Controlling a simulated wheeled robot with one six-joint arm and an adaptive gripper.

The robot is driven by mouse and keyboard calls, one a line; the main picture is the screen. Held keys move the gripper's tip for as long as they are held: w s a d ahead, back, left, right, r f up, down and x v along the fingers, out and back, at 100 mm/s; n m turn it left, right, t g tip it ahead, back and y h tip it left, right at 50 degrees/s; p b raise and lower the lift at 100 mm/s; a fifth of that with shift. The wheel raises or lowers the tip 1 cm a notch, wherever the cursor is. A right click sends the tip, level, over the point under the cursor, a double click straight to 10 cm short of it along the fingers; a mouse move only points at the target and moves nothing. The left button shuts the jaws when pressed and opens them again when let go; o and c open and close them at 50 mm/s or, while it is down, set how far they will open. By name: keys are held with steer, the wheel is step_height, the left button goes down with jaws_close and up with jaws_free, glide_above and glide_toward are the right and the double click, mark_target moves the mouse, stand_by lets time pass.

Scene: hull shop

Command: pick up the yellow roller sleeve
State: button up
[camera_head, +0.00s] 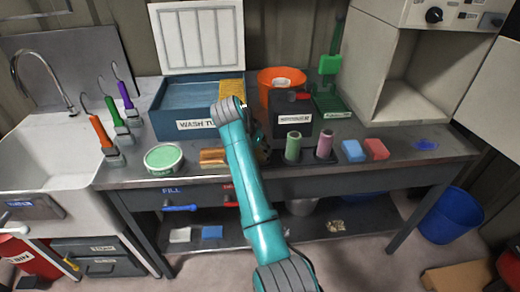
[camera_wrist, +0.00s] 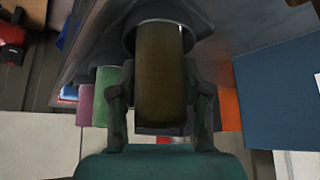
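The yellow roller sleeve (camera_wrist: 160,75) shows in the wrist view as a dark olive-yellow cylinder in shade. Its far end sits at a dark round holder. My gripper (camera_wrist: 160,100) has one finger on each side of the sleeve, with no clear gap, so it appears shut on it. In the head view my arm hides the yellow sleeve, and my gripper (camera_head: 262,150) is mostly hidden at the bench, left of the green sleeve.
A green sleeve (camera_head: 293,146) and a pink sleeve (camera_head: 324,146) stand upright just to the right. A dark labelled box (camera_head: 290,115) and an orange bucket (camera_head: 282,85) stand behind. A blue wash tub (camera_head: 180,115) is at the back left. Blue (camera_head: 354,151) and red (camera_head: 376,149) blocks lie farther right.

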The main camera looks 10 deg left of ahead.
steer(key=c, duration=0.3)
steer(key=shift+c, duration=0.2)
